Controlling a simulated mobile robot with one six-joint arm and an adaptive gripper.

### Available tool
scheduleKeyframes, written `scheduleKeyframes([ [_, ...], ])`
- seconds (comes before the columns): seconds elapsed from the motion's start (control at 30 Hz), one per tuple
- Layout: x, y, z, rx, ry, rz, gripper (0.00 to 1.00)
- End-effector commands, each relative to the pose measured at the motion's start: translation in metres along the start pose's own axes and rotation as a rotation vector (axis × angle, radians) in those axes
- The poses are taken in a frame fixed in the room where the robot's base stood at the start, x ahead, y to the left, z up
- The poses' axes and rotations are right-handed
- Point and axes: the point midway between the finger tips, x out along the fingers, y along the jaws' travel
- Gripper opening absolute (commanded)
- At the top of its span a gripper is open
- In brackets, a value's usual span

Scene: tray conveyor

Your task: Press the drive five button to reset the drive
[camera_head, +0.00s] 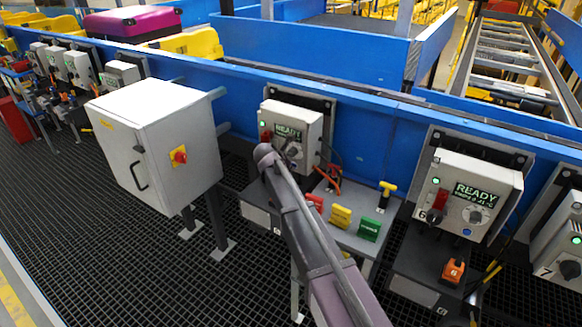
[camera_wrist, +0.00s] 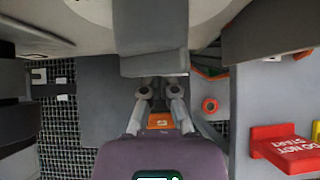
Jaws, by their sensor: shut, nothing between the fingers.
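The drive box (camera_head: 299,126) in the middle of the head view is pale grey with a green light and a READY display. Its number is not readable, but it stands left of the box marked 6. The far end of my arm lies in front of its lower left part and hides some of its front controls; I cannot make out the button. My gripper (camera_wrist: 160,82) is shut and empty in the wrist view, its fingertips close to a grey block. I cannot tell whether they touch it. The wrist view also shows the pale box (camera_wrist: 85,10).
A grey shelf below the box holds red (camera_head: 315,203), yellow (camera_head: 341,217) and green (camera_head: 369,229) tags; the red one, reading DO NOT START, shows at right in the wrist view (camera_wrist: 295,150). A grey cabinet (camera_head: 160,140) stands left. Box 6 (camera_head: 468,195) is to the right.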

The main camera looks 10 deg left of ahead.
Motion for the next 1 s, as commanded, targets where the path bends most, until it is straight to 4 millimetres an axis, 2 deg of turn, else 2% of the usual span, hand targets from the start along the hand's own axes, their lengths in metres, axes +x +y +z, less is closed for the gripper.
scheduleKeyframes([
  [0.13, -0.014, 0.001, -0.013, -0.001, 0.002, 0.001, 0.0],
  [0.7, -0.084, 0.001, -0.01, -0.002, 0.004, 0.002, 0.0],
  [1.0, -0.108, 0.002, -0.011, -0.001, 0.004, 0.002, 0.0],
])
